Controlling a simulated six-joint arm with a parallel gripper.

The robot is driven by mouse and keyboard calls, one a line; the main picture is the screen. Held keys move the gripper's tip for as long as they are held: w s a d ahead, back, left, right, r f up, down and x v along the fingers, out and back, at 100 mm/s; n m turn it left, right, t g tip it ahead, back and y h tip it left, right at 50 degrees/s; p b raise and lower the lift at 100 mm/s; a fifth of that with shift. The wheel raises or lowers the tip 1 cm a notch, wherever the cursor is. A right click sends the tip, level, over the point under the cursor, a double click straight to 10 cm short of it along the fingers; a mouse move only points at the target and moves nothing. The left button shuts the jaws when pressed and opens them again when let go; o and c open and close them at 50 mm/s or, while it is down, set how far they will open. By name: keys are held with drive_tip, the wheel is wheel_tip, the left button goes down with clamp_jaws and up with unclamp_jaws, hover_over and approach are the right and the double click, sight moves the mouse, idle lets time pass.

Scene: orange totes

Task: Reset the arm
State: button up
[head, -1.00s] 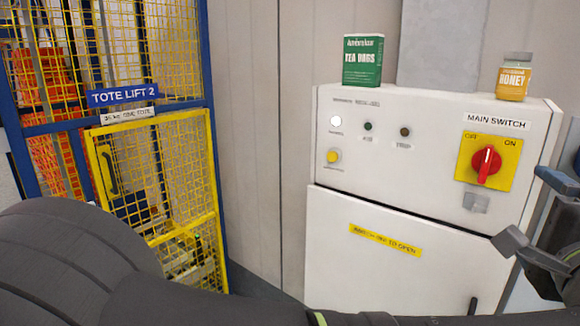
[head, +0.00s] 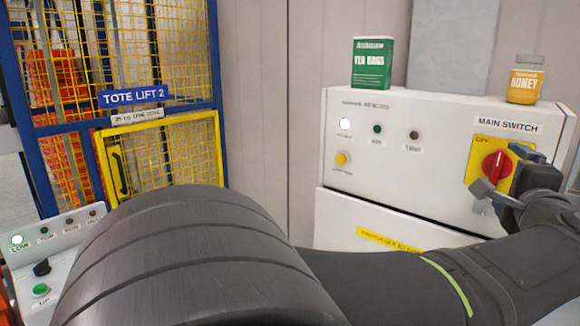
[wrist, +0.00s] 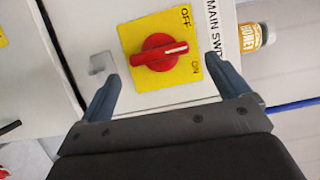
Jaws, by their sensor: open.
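My gripper (head: 522,172) is at the right of the head view, in front of the main switch's yellow plate (head: 482,158). In the wrist view my gripper (wrist: 163,68) is open and empty, its two blue-grey fingers spread. The red knob (wrist: 158,52) shows between and beyond the fingertips, apart from them. Its white mark lies between OFF and ON. In the head view the red knob (head: 495,167) is partly bordered by my gripper, which hides the ON label. My dark arm crosses the lower part of the head view.
The white cabinet (head: 370,200) carries a green tea bags box (head: 372,64) and a honey jar (head: 525,80) on top. A grey latch (wrist: 102,64) is beside the plate. The tote lift's yellow gate (head: 165,160) and a control box (head: 55,262) are at left.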

sight(504, 174)
drive_tip(key=shift+x, duration=1.5)
